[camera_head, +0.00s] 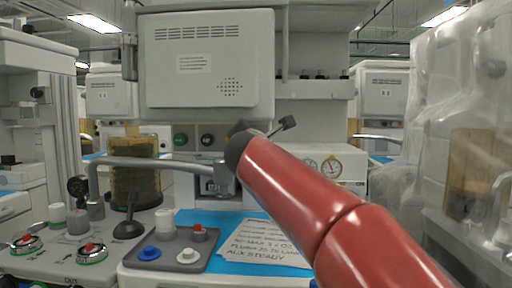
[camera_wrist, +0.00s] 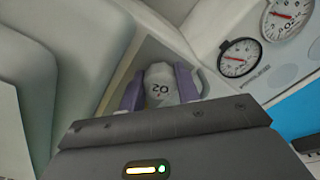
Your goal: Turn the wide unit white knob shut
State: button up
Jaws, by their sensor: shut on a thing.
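In the wrist view a pale grey-white knob (camera_wrist: 160,76) marked "O2", seen upside down, sits in a recess of the machine. My gripper (camera_wrist: 159,90) has one purple finger on each side of the knob and is shut on it. The knob's base and the fingertips' contact are partly hidden. In the head view my red arm reaches up to the central machine (camera_head: 207,60). The arm hides the knob and my fingers there.
Two round gauges (camera_wrist: 239,57) (camera_wrist: 285,18) are right of the knob. In the head view, a curved grey pipe (camera_head: 160,163) and a brown canister (camera_head: 135,175) stand left of the arm. A paper note (camera_head: 262,243) and a grey tray (camera_head: 165,262) with small knobs lie in front.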

jog(key=m+b, duration=0.1)
jog(key=m, duration=0.1)
jog(key=m+b, duration=0.1)
jog(key=m, duration=0.1)
jog(key=m+b, duration=0.1)
jog(key=m, duration=0.1)
jog(key=shift+f, duration=0.25)
jog(key=m+b, duration=0.2)
jog(key=m, duration=0.4)
jog(key=shift+b, duration=0.4)
jog(key=shift+m, duration=0.3)
jog(key=o, duration=0.7)
jog(key=s+b, duration=0.2)
jog(key=s, duration=0.5)
jog(key=shift+s+a, duration=0.1)
jog(key=shift+s, duration=0.3)
